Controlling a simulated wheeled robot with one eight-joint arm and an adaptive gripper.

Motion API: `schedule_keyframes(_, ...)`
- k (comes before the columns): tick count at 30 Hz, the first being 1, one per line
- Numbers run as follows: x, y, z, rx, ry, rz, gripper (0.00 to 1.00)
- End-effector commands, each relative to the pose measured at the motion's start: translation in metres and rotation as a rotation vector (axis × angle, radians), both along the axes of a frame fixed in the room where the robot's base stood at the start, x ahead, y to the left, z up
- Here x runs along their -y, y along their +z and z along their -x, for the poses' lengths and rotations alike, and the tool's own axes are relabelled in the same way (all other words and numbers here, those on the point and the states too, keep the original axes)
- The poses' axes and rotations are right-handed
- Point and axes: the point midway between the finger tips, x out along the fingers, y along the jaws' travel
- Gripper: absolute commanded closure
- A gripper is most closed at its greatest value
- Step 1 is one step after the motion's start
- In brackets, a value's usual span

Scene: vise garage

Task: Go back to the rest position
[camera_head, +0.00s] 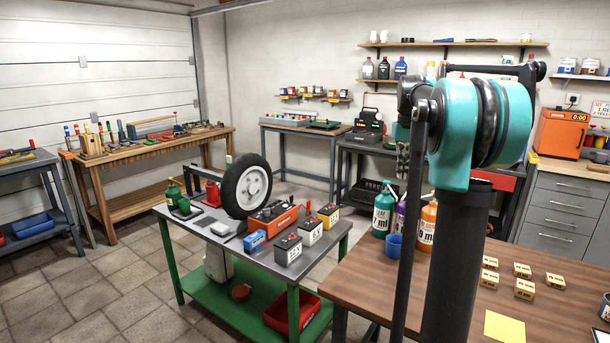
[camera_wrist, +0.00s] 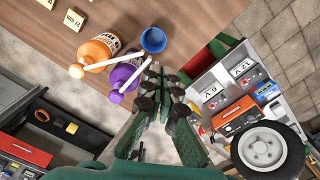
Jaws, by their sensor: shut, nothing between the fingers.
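My gripper (camera_wrist: 162,88) shows in the wrist view, its dark fingers together and empty. It is in the air, pointing down past the edge of the brown wooden table. In that view the blue cup (camera_wrist: 153,40), the orange bottle (camera_wrist: 100,50) and the purple bottle (camera_wrist: 124,74) lie beyond the fingertips, and the gripper appears apart from them. In the head view my raised teal and black arm hides most of the gripper.
The brown table (camera_head: 450,290) holds bottles, the blue cup (camera_head: 394,246), several small wooden blocks (camera_head: 525,288) and a yellow note (camera_head: 504,327). A green-framed cart (camera_head: 225,236) carries a wheel (camera_head: 246,186) and batteries. Tiled floor (camera_head: 90,300) is open at left.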

Motion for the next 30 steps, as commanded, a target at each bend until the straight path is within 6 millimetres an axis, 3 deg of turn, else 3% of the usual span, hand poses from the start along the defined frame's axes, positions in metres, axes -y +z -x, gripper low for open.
schedule_keyframes(11,-0.023,-0.041,0.027,0.052,0.011,0.008,1.0)
schedule_keyframes(17,-0.043,-0.082,0.06,0.1,0.021,0.014,1.0)
schedule_keyframes(20,-0.057,-0.112,0.087,0.135,0.027,0.016,1.0)
schedule_keyframes(23,-0.074,-0.154,0.128,0.182,0.037,0.018,1.0)
schedule_keyframes(30,-0.107,-0.253,0.24,0.296,0.056,0.015,1.0)
